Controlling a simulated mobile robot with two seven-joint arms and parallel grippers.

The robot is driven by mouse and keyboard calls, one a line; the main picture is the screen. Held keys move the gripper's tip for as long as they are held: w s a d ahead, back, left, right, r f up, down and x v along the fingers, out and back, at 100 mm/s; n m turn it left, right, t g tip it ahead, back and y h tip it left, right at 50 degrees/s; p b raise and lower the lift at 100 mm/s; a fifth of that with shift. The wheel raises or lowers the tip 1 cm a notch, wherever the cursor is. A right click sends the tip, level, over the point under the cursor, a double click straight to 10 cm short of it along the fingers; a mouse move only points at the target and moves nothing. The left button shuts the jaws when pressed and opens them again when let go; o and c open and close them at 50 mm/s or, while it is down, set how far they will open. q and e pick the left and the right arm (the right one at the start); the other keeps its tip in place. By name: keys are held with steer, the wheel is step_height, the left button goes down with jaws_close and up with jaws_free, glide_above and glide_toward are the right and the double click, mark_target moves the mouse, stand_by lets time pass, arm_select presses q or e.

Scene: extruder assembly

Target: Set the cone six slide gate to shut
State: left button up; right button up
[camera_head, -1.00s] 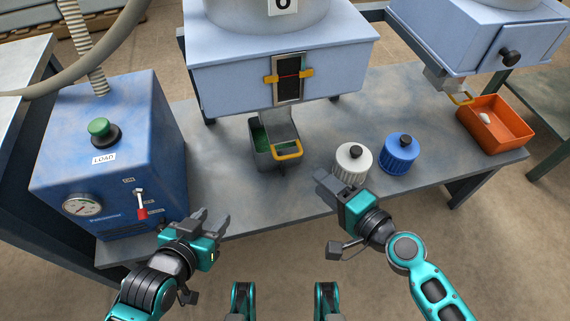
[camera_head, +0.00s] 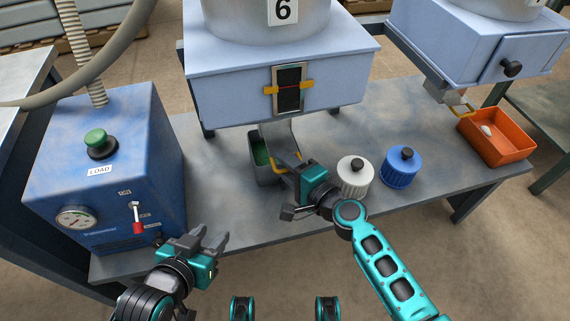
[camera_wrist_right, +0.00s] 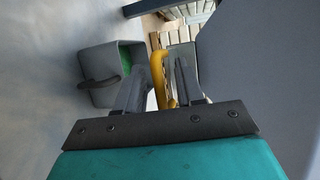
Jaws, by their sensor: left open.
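The cone marked 6 (camera_head: 283,12) stands on a pale blue box with a sight window. Below it is a metal outlet (camera_head: 277,136) with the slide gate's yellow loop handle (camera_head: 277,168), partly hidden by my right gripper (camera_head: 286,163). In the right wrist view the yellow handle (camera_wrist_right: 158,75) lies between the fingers of the right gripper (camera_wrist_right: 161,75), which are apart. Whether either finger touches it I cannot tell. My left gripper (camera_head: 212,239) is open and empty in front of the table, near the blue loader box.
A grey bin with green inside (camera_head: 254,172) stands under the outlet. A white jar (camera_head: 352,182) and a blue jar (camera_head: 401,172) stand right of my right gripper. A blue loader box (camera_head: 65,185) is at left, an orange tray (camera_head: 510,148) at right.

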steer(key=shift+w+a, duration=0.25)
steer(key=shift+c, duration=0.3)
steer(key=shift+f, duration=0.15)
jaws_close()
